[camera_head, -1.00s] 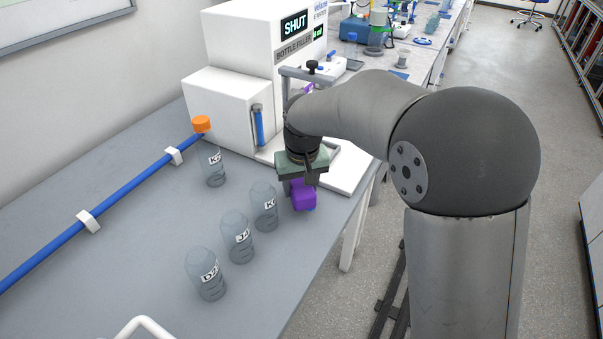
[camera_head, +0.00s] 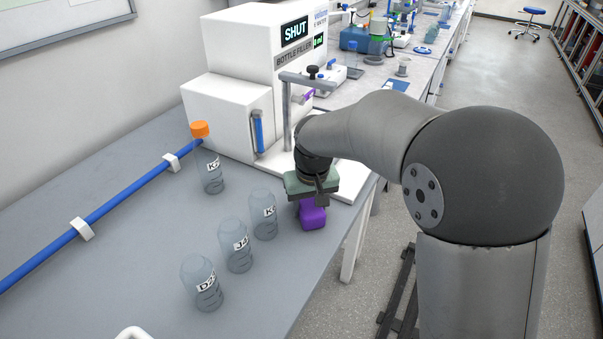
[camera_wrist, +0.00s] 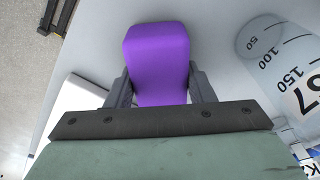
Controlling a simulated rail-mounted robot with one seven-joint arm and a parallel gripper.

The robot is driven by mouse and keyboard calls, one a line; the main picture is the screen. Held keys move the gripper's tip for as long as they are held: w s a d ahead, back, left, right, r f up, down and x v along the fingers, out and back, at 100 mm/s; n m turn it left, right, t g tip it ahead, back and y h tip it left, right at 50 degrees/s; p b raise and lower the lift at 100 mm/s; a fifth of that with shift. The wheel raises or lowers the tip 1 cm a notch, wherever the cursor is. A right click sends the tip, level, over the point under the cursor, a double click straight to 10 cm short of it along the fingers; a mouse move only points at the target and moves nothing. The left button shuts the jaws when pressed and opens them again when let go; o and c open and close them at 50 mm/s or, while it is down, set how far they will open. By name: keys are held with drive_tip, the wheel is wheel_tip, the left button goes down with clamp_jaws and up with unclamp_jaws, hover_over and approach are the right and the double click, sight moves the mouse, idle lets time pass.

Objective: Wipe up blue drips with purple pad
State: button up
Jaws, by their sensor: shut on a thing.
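The purple pad (camera_head: 313,216) is held by my gripper (camera_head: 308,200), low near the bench's front edge, right of the glass bottles. In the wrist view the pad (camera_wrist: 158,62) sits between the two dark fingers of my gripper (camera_wrist: 160,88), which press on its sides. I cannot tell whether the pad touches the bench. No blue drips show in either view; the area under the pad and gripper is hidden.
Three clear bottles (camera_head: 236,246) stand in a row left of my gripper. The white bottle filler (camera_head: 235,115), reading SHUT, stands behind. A blue pipe (camera_head: 110,202) runs along the bench (camera_head: 125,265).

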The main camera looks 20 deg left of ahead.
drive_tip(key=shift+w+a+p, duration=0.15)
drive_tip(key=shift+a, duration=0.45)
drive_tip(key=shift+w+a+p, duration=0.15)
drive_tip(key=shift+a, duration=0.4)
drive_tip(key=shift+w, duration=0.15)
drive_tip(key=shift+d+f+b, duration=0.1)
drive_tip(key=shift+d+b, duration=0.25)
drive_tip(key=shift+d, duration=0.75)
drive_tip(key=shift+s+d+b, duration=0.15)
drive_tip(key=shift+s+d, duration=0.05)
drive_tip(key=shift+d, duration=0.4)
drive_tip(key=shift+s+d+b, duration=0.15)
drive_tip(key=shift+d, duration=0.4)
drive_tip(key=shift+w+a+p, duration=0.25)
drive_tip(key=shift+a+p, duration=0.1)
drive_tip(key=shift+a, duration=0.6)
drive_tip(key=shift+w+a+p, duration=0.25)
drive_tip(key=shift+a+p, duration=0.1)
drive_tip(key=shift+a, duration=0.6)
drive_tip(key=shift+a+r, duration=0.2)
drive_tip(key=shift+r, duration=0.15)
drive_tip(key=shift+r+p, duration=2.55)
drive_tip(key=shift+r, duration=1.3)
